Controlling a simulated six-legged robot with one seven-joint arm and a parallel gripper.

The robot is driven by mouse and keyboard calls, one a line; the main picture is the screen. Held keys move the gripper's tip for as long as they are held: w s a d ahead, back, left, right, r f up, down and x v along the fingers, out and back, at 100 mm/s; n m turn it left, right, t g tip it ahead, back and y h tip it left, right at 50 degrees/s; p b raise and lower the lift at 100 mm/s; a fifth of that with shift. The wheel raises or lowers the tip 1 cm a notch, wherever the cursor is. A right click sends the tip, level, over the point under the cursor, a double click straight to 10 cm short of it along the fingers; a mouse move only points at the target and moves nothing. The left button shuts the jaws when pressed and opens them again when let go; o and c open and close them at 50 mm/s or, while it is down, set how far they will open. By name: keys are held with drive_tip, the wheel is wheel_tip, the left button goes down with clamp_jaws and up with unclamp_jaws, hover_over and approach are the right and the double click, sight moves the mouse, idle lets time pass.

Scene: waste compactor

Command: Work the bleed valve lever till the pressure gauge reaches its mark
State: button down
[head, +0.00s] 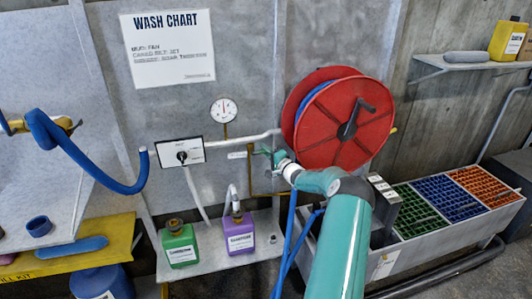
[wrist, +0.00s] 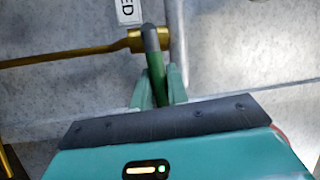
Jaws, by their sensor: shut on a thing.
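The bleed valve lever (wrist: 156,70) is a green handle with a dark end, standing up from a brass valve fitting (wrist: 133,42) on a brass pipe. My gripper (wrist: 159,88) is shut on the lever, with a green finger on each side of it. In the head view my gripper (head: 272,155) is at the wall, left of and below the red hose reel, and largely hides the lever. The pressure gauge (head: 223,110) is a round white dial with its needle pointing about straight up. Its mark is too small to tell.
The red hose reel (head: 345,118) stands out from the wall close beside my arm. A selector box (head: 180,152) is on the wall at left. A green jug (head: 180,243) and a purple jug (head: 238,232) stand on a low shelf. Crates (head: 452,200) are at right.

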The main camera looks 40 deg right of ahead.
drive_tip(key=r+n, duration=0.1)
drive_tip(key=n, duration=0.1)
drive_tip(key=r+n+g, duration=0.1)
drive_tip(key=shift+a+n+g+y, duration=0.15)
drive_tip(key=shift+n+g+y, duration=0.15)
drive_tip(key=shift+n, duration=0.1)
drive_tip(key=shift+w+a+r+n+g, duration=0.15)
drive_tip(key=shift+r+n+g, duration=0.15)
drive_tip(key=shift+n, duration=0.3)
drive_tip(key=shift+w+a+r+n+g, duration=0.15)
drive_tip(key=shift+n+g, duration=0.15)
drive_tip(key=shift+n, duration=0.3)
drive_tip(key=c, duration=1.4)
unclamp_jaws()
drive_tip(key=shift+o, duration=0.2)
drive_tip(key=shift+s, duration=0.1)
